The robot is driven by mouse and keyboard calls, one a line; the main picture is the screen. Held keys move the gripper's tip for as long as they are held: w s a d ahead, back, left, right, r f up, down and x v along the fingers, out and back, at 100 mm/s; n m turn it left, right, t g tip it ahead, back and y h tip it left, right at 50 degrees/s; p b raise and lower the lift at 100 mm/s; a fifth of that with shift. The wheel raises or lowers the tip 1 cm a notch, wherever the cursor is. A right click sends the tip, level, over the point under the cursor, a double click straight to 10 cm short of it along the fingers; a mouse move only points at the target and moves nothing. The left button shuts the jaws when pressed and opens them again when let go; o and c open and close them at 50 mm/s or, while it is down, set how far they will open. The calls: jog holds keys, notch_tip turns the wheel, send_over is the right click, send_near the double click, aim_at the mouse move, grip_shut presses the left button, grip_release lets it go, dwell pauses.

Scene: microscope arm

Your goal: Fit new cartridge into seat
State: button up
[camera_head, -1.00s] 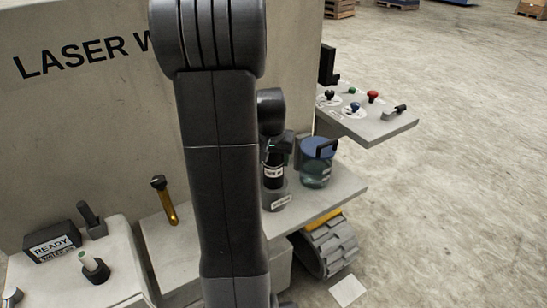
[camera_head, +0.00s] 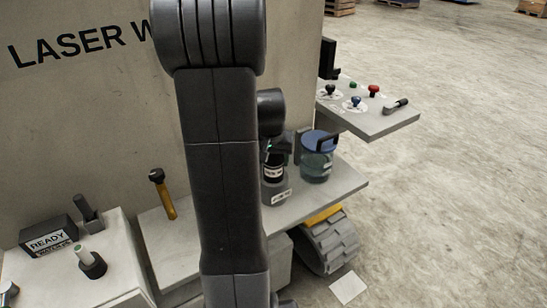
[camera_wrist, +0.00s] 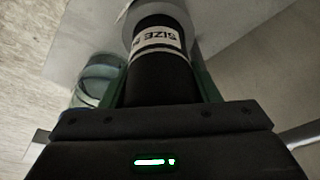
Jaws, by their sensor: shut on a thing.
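The new cartridge (camera_head: 273,171) is a black cylinder with a white label band, upright in the head view. My gripper (camera_head: 274,148) is shut on its upper part. In the wrist view the cartridge (camera_wrist: 160,75) fills the space between the green-edged fingers, its label partly reading "SIZE". The seat (camera_head: 275,194) is a grey round holder with a white tag on the shelf, directly under the cartridge. The cartridge's lower end meets or enters the seat's top; how deep it sits I cannot tell. My arm hides the left side of this area.
A blue-lidded glass jar (camera_head: 317,160) stands close to the right of the seat. A yellow tube with a black cap (camera_head: 163,194) stands to the left. A READY box (camera_head: 48,238) is at far left. A side shelf with knobs (camera_head: 375,122) is at back right.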

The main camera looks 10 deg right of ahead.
jog(key=shift+f, duration=0.25)
jog(key=o, duration=1.7)
jog(key=shift+o, duration=0.2)
jog(key=v, duration=1.3)
jog(key=shift+s+r+p, duration=0.2)
jog(key=shift+r+p, duration=0.1)
jog(key=shift+r, duration=0.05)
jog(key=shift+a, duration=0.1)
jog(key=x, duration=1.3)
jog(key=shift+w+f+b, duration=0.2)
jog(key=shift+f+b, duration=0.1)
jog(key=shift+b, duration=0.05)
jog(key=shift+r, duration=0.25)
